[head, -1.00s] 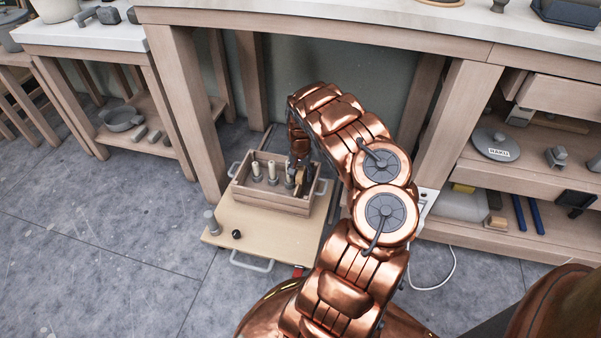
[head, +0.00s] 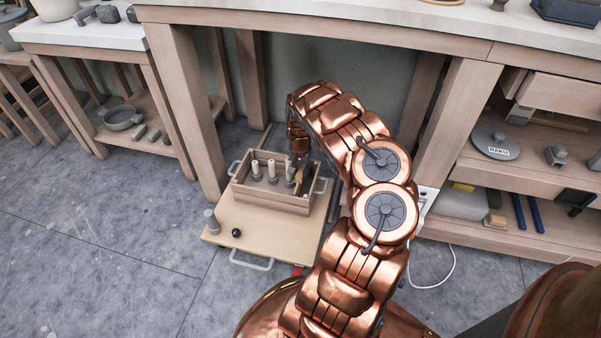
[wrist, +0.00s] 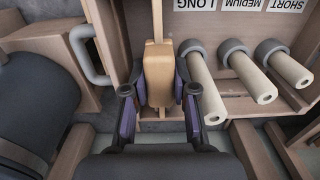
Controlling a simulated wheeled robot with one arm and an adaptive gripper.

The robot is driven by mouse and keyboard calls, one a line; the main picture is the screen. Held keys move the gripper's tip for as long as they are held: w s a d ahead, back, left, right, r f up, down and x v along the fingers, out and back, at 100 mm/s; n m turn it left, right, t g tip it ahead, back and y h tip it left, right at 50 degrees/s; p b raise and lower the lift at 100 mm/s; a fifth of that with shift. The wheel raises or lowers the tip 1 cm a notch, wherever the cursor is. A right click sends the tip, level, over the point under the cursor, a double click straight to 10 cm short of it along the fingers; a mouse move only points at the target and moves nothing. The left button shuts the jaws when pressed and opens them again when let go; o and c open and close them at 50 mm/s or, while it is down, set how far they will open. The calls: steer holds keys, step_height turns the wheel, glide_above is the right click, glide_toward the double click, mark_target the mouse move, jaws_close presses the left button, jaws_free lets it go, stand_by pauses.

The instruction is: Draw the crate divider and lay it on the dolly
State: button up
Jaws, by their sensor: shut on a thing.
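My gripper (wrist: 160,90) is shut on the crate divider (wrist: 158,65), a tan wooden piece between its two fingers. In the head view my gripper (head: 299,158) is over the right end of the wooden crate (head: 265,196), with the tan divider (head: 299,178) below it. Whether the divider's lower end is still inside the crate is hard to tell. The crate stands on the dolly (head: 262,232), a pale board with grey handles. The front part of the board is mostly bare.
Several pale cylinders with grey ends (wrist: 208,85) stand in the crate, beside upside-down labels LONG, MEDIUM and SHORT (wrist: 240,4). A grey cylinder (head: 211,221) and a black knob (head: 236,233) are at the dolly's left front. Bench legs (head: 185,110) stand close behind.

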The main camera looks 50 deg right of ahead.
jaws_close()
step_height(320, 180, up, 8)
steer(key=p, duration=0.7)
steer(key=shift+r+p, duration=1.35)
steer(key=shift+r, duration=0.45)
